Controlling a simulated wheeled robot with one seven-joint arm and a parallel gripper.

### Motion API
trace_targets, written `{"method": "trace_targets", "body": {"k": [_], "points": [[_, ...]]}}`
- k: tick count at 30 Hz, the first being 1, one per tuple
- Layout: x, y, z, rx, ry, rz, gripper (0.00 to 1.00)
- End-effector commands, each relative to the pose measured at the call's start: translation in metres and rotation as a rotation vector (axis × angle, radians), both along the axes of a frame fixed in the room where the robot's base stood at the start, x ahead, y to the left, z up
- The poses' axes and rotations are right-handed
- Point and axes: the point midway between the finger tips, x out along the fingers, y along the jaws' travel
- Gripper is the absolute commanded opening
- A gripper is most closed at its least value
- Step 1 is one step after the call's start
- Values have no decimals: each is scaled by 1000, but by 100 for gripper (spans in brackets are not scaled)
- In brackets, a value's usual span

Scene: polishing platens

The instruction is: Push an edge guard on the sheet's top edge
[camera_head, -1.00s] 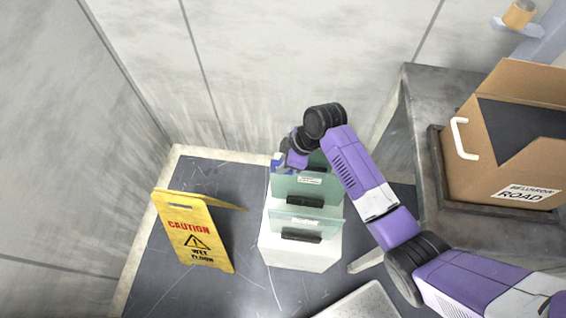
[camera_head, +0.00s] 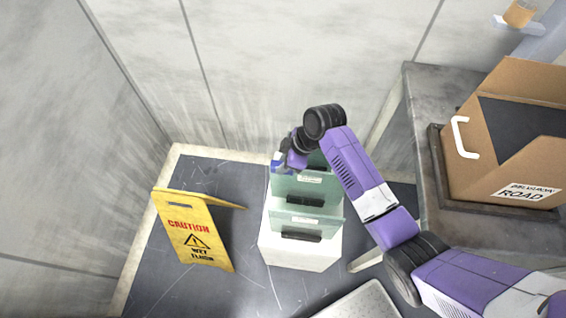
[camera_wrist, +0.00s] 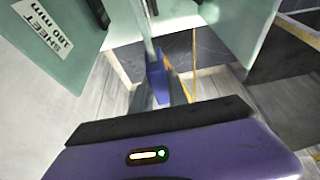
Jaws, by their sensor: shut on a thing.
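Three greenish glass sheets stand upright in dark holders on a white stand: a front sheet (camera_head: 322,222), a middle sheet (camera_head: 292,185) and a back sheet (camera_head: 316,157), partly hidden by my arm. My gripper (camera_head: 281,163) is at the left end of the rear sheets, shut on a small blue edge guard (camera_head: 276,168). In the wrist view, the blue edge guard (camera_wrist: 158,82) lines up with the end of a thin sheet seen edge-on (camera_wrist: 148,35). I cannot tell whether the guard is seated on the glass.
A yellow caution sign (camera_head: 195,230) stands on the floor left of the white stand (camera_head: 300,257). At right, a grey table (camera_head: 425,90) carries an open cardboard box (camera_head: 490,165). A pale tray-like surface (camera_head: 362,302) lies at the bottom. Walls close the back and left.

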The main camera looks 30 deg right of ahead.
Motion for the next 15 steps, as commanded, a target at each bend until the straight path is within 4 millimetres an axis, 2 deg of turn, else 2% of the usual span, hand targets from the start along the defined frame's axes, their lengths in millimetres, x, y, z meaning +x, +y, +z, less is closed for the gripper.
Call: {"method": "trace_targets", "body": {"k": [13,14,15], "points": [[0,0,-1,0,0,-1,0],[0,0,-1,0,0,-1,25],[0,0,-1,0,0,-1,33]]}}
